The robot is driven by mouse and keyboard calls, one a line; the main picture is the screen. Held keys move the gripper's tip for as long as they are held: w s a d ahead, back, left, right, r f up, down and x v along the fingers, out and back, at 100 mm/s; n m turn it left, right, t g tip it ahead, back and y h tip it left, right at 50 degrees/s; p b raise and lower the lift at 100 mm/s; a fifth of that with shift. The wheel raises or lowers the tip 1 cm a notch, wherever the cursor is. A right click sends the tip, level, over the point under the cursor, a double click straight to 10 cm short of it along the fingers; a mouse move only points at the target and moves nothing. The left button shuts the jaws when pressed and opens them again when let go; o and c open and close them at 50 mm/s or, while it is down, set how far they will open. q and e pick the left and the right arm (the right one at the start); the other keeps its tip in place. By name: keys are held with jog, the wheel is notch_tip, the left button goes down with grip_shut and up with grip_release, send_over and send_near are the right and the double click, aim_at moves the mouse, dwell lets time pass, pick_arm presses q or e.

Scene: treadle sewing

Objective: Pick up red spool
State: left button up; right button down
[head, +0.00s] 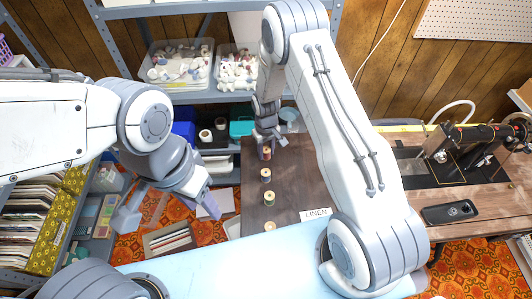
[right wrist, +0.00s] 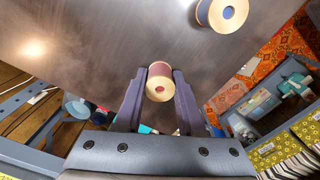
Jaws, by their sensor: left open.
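A spool with a pale wooden end and dark reddish thread (right wrist: 158,88) stands between the two fingers of my right gripper (right wrist: 160,80). The fingers lie close along both sides of it; whether they press on it I cannot tell. In the head view my right gripper (head: 268,136) is low over the far end of the brown table, with this spool (head: 265,153) just below it, partly hidden. My left gripper (head: 168,208) is open and empty, out to the left of the table, with its fingers wide apart.
Several more spools stand in a row toward me: one (head: 265,175), a green one (head: 269,198) and a pale one (head: 270,226). One neighbour shows in the right wrist view (right wrist: 222,12). Shelves with bins stand behind.

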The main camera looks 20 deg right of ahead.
jog(key=shift+r, duration=0.15)
jog(key=shift+r, duration=0.25)
jog(key=r, duration=0.2)
jog(key=r+b, duration=0.1)
jog(key=shift+s+d+r, duration=0.1)
jog(key=shift+d+r, duration=0.1)
jog(key=shift+r, duration=0.15)
jog(key=s+d+r+b, duration=0.1)
jog(key=s+d+r, duration=0.5)
jog(key=d, duration=0.3)
jog(key=shift+s+d+r, duration=0.15)
jog(key=shift+r, duration=0.15)
